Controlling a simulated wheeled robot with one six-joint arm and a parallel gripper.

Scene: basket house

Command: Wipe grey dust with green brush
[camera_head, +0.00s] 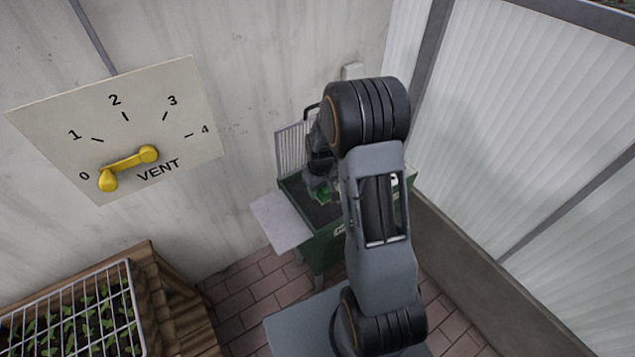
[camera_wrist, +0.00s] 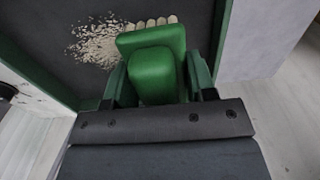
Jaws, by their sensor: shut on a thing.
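The green brush (camera_wrist: 155,70) is gripped between the two fingers of my gripper (camera_wrist: 157,88) in the wrist view. Its pale bristles (camera_wrist: 152,22) show at the far edge of its head, over the dark surface (camera_wrist: 40,22). I cannot tell whether they touch it. The grey dust (camera_wrist: 92,48) shows as a patch of pale flecks just left of the brush head. In the head view, a small part of the green brush (camera_head: 324,194) shows above the green-sided bench (camera_head: 328,248), beside my arm. My arm hides much of the bench, and I cannot make out the dust there.
The bench has a raised green rim (camera_wrist: 222,35) and a pale side flap (camera_head: 281,221). A wire rack (camera_head: 292,148) stands at its back. A VENT panel (camera_head: 60,128) with a yellow handle (camera_head: 128,163) and a caged seedling tray (camera_head: 75,315) are at the left.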

